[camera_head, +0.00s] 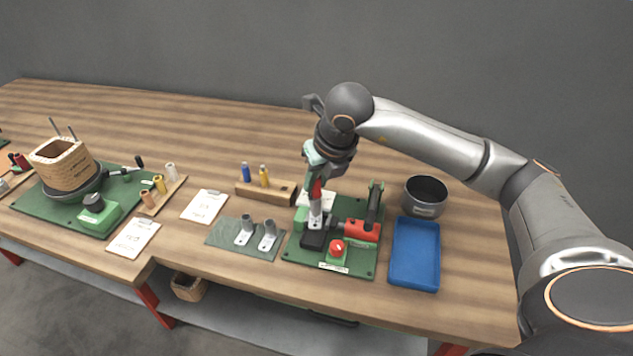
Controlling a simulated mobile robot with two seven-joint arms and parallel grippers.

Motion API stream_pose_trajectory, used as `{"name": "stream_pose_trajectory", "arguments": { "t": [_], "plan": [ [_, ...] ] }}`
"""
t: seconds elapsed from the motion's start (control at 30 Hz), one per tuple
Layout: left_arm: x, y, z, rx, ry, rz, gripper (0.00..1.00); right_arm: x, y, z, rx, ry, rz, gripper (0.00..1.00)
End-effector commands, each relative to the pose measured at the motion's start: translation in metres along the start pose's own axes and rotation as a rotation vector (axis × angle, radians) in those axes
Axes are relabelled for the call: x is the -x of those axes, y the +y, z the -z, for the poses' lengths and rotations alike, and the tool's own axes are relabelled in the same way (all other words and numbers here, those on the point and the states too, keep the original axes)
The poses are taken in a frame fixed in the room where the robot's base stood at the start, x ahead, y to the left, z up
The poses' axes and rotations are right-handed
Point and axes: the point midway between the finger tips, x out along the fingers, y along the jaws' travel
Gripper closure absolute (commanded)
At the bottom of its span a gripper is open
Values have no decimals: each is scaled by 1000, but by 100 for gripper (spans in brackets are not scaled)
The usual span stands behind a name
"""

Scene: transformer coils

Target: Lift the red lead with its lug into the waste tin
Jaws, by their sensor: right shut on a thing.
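My right gripper (316,172) comes down from above and is shut on the upright red lead (316,190). I cannot tell whether the lug touches that block. The dark round tin (425,209), with a label on its front, stands right of the board. No contents show inside it. My left gripper is not in view.
A blue tray (415,281) lies in front of the tin. A slate mat (222,235) with two lugs lies left of the board. A wooden block (279,190) holds blue and yellow pieces behind it.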

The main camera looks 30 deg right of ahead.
Motion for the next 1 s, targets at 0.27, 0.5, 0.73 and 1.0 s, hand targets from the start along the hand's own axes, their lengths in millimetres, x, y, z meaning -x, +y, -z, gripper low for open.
{"name": "stream_pose_trajectory", "arguments": {
  "t": [0.27, 0.5, 0.73, 1.0],
  "plan": [
    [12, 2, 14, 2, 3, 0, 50, 24, 2, -10, 0, -2, -2, 100],
    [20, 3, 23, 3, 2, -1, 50, 42, 3, -18, 0, -2, -1, 100],
    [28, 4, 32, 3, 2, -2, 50, 57, 4, -24, 0, -2, -1, 100],
    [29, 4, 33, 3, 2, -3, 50, 60, 4, -25, 0, -1, -1, 100]
  ]
}}
